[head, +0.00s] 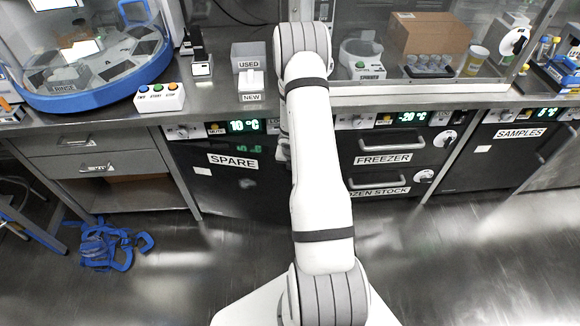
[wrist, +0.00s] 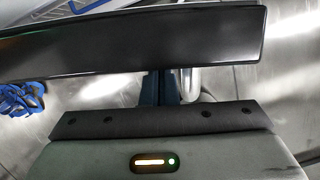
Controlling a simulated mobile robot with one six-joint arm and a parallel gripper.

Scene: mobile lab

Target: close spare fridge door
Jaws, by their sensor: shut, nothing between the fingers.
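The spare fridge door (head: 215,185) is a dark panel with a SPARE label, under the left part of the counter. Its label slants against the control strip above, so the door looks a little ajar, swung out at its right side; the arm hides that edge. In the wrist view a dark panel (wrist: 130,45), likely this door, spans the picture, with a metal handle (wrist: 191,82) beside the fingers. My gripper (wrist: 167,80) is shut and empty, its fingertips at the panel's near edge; I cannot tell whether they touch. The arm hides it in the head view.
The freezer drawers (head: 385,158) stand right of the spare fridge, and the samples fridge (head: 500,155) is farther right. A drawer unit (head: 95,165) is at the left. Blue straps (head: 112,245) lie on the floor there. The floor in front of the fridge is otherwise clear.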

